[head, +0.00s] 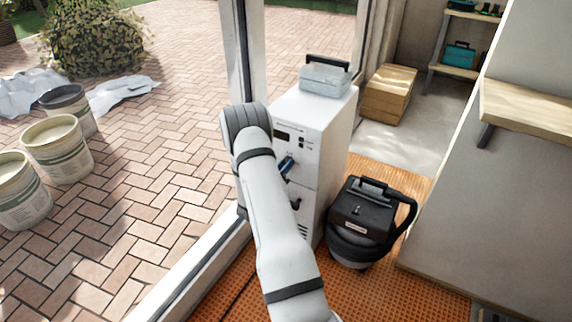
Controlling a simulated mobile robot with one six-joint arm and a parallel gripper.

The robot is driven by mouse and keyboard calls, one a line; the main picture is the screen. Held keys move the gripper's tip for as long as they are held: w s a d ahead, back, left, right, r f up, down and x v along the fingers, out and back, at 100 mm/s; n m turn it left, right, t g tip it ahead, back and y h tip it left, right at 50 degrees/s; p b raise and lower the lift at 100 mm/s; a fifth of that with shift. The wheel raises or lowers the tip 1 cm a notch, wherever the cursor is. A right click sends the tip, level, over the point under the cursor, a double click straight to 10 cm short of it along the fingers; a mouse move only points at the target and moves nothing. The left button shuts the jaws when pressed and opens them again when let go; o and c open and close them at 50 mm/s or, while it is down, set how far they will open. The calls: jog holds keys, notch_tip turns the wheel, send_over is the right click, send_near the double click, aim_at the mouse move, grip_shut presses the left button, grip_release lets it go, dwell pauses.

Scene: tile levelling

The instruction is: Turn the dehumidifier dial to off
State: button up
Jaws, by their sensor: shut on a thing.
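The dehumidifier (318,125) is a tall white cabinet standing by the door frame, with a small dark display and buttons high on its front. My arm reaches up in front of it and covers the left part of that front. Only a small dark and blue part of my gripper (287,166) shows past the arm, against the front panel below the display. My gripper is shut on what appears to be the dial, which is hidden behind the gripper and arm. The dial's setting cannot be read.
A clear case with a dark handle (323,80) sits on top of the dehumidifier. A black vacuum (362,215) stands close to its right on the orange mat (222,290). A wooden shelf (530,112) juts out at right. Paint buckets (58,150) stand outside on brick paving.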

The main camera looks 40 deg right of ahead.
jog(key=shift+w+a, duration=0.15)
jog(key=shift+w, duration=0.05)
jog(key=o, duration=0.9)
jog(key=shift+f, duration=0.1)
jog(key=shift+c, duration=0.2)
jog(key=shift+o, duration=0.7)
jog(key=shift+s, duration=0.1)
jog(key=p+v, duration=0.1)
jog(key=v, duration=0.6)
jog(key=shift+a, duration=0.3)
jog(key=shift+s, duration=0.15)
